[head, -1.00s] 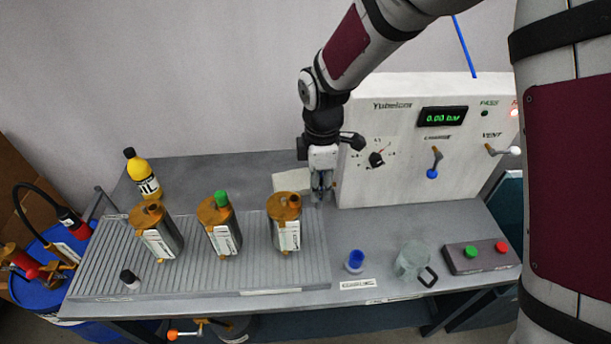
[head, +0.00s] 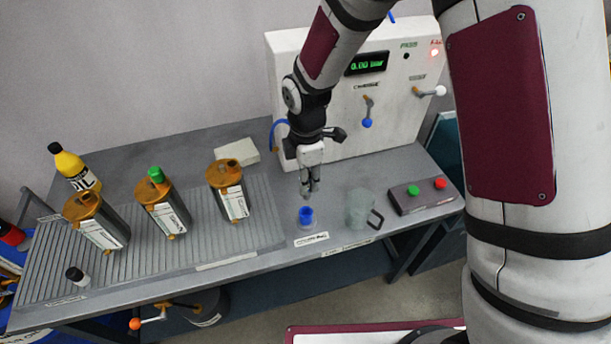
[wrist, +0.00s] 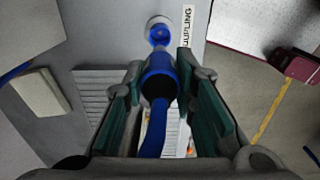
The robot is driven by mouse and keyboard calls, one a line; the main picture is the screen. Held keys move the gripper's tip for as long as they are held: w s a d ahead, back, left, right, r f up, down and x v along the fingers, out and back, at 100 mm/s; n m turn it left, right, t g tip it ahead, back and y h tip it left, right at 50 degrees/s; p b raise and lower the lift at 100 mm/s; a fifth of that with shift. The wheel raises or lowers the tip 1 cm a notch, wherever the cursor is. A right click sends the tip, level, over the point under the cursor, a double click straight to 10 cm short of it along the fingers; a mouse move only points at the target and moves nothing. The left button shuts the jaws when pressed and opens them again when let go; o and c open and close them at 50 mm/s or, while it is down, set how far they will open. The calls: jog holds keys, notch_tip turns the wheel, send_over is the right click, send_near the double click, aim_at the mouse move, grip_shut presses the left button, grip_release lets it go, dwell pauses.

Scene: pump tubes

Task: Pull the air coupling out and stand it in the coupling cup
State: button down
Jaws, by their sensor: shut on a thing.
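My gripper (head: 309,188) is shut on the blue air coupling (wrist: 160,72), which shows between the green finger pads in the wrist view. A blue hose (wrist: 153,130) runs from the coupling toward the camera. The small blue coupling cup (head: 306,216) stands on the bench, just below my fingertips in the head view. In the wrist view a pale round rim with blue inside (wrist: 158,28) lies beyond the coupling's far end. The gap between coupling and cup cannot be judged. In the head view the coupling is too small to make out between the fingers.
A clear jug (head: 359,210) and a button box (head: 420,195) stand right of the cup. Several canister pumps (head: 232,195) stand on the ribbed mat to the left. The white test panel (head: 400,120) stands behind. A pale block (head: 237,152) lies beside it.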

jog(key=shift+f+b, duration=1.1)
jog(key=shift+f, duration=1.75)
jog(key=shift+f+b, duration=1.15)
jog(key=shift+f, duration=1.15)
jog(key=c, duration=1.2)
grip_release()
jog(key=shift+c, duration=0.2)
notch_tip(320, 180, up, 12)
